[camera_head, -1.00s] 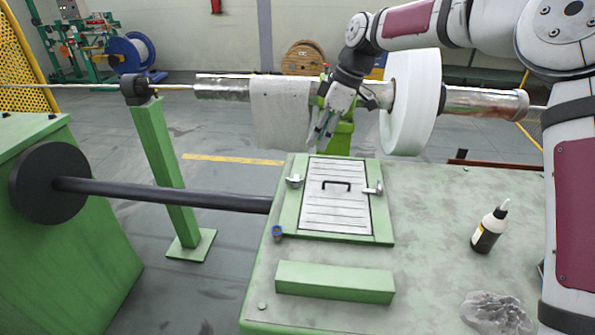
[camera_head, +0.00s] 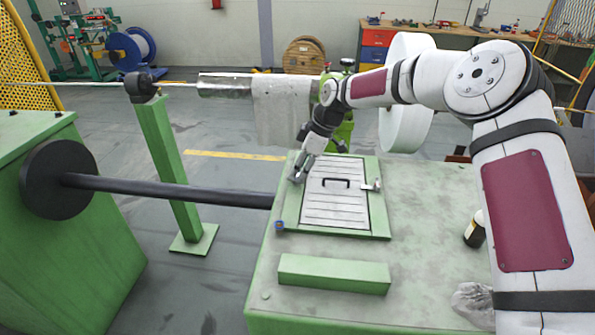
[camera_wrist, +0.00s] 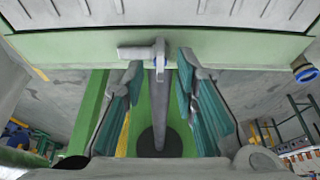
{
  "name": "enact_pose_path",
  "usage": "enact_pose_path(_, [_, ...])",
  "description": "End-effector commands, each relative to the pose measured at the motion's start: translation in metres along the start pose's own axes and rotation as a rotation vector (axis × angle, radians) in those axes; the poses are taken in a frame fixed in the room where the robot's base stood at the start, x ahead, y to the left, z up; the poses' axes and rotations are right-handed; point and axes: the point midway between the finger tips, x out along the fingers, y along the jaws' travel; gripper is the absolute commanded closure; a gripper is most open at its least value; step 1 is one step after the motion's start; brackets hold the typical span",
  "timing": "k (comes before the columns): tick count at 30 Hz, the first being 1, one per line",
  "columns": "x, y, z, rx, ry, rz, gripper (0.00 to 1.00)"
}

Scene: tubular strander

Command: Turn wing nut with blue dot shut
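A metal wing nut (camera_wrist: 140,52) sits on the green frame at the edge of the slatted cover (camera_head: 335,195). My gripper (camera_wrist: 160,66) is open, with one finger on each side of the nut's lower end. I cannot tell whether the fingers touch it. In the head view my gripper (camera_head: 298,172) is at the cover's left edge and hides this nut. A second wing nut (camera_head: 372,185) is on the cover's right edge.
The cover has a black handle (camera_head: 336,182). A small blue-topped part (camera_head: 279,226) sits at the bench's left edge. A green block (camera_head: 333,274), a dark bottle (camera_head: 475,231) and a grey cloth (camera_head: 472,302) are on the bench. A black shaft (camera_head: 180,190) runs at left.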

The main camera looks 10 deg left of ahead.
Motion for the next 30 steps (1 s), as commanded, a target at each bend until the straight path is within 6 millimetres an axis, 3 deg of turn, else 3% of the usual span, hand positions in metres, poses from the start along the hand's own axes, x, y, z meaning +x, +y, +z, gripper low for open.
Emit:
enact_pose_path(5, [0.0113, -0.0005, 0.0003, 0.001, 0.0, -0.001, 0.73])
enact_pose_path(13, [0.0126, -0.0001, 0.0003, 0.0, -0.001, 0.0, 0.73])
enact_pose_path(14, [0.0126, -0.0001, 0.0003, 0.0, 0.0, 0.0, 0.76])
enact_pose_path(17, [0.0124, -0.0001, 0.0002, 0.0, -0.001, 0.0, 0.98])
enact_pose_path(18, [0.0124, -0.0001, 0.0002, 0.0, -0.001, 0.0, 1.0])
enact_pose_path(30, [0.0118, -0.0004, -0.0001, 0.026, -0.001, 0.012, 1.0])
